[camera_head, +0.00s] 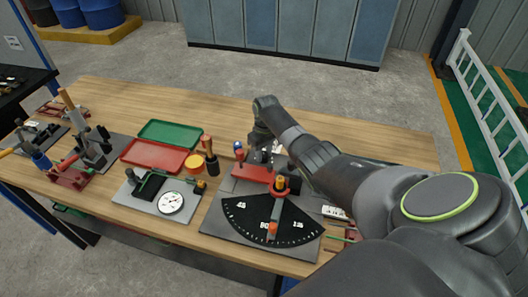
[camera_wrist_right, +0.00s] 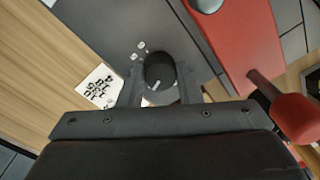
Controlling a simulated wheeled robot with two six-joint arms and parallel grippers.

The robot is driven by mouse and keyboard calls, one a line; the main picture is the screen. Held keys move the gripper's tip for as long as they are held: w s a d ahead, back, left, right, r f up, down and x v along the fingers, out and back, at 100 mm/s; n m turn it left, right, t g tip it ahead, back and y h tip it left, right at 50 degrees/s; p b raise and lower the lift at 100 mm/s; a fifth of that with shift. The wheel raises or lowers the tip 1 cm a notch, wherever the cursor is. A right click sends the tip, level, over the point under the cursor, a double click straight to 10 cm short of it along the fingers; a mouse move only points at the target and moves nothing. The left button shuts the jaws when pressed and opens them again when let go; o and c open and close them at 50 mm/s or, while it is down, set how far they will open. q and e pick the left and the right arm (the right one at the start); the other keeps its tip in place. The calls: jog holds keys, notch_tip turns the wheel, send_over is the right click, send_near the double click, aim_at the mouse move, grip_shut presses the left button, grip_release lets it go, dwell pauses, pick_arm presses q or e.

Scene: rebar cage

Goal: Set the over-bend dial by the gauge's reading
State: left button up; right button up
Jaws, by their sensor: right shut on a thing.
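The over-bend dial, a small black knob (camera_wrist_right: 160,72) with a white pointer line, sits on a grey plate with small white marks beside it in the right wrist view. My right gripper (camera_wrist_right: 161,92) has a finger on each side of the knob and is shut on it. In the head view my right arm hides the knob, and the gripper (camera_head: 268,150) shows only partly, behind the bender. The gauge (camera_head: 171,203), a round white dial face with a dark needle, is on a grey block at the front. Its reading is too small to tell. My left gripper is not in view.
A black fan-shaped angle plate (camera_head: 245,222) with a red pointer stands in front of the gripper. A red tray (camera_head: 152,156) and green tray (camera_head: 170,133) lie left. A printed card (camera_wrist_right: 98,88) lies near the knob; a red lever (camera_wrist_right: 292,117) is close right. The table's back is clear.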

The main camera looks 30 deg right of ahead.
aim_at(265, 153)
jog(key=shift+w+n, duration=0.1)
jog(key=shift+n, duration=0.5)
jog(key=shift+r, duration=0.1)
jog(key=o, duration=1)
jog(key=shift+c, duration=0.2)
notch_tip(265, 153, up, 17)
jog(key=b, duration=0.2)
jog(key=shift+d+r, duration=0.15)
jog(key=shift+d, duration=0.2)
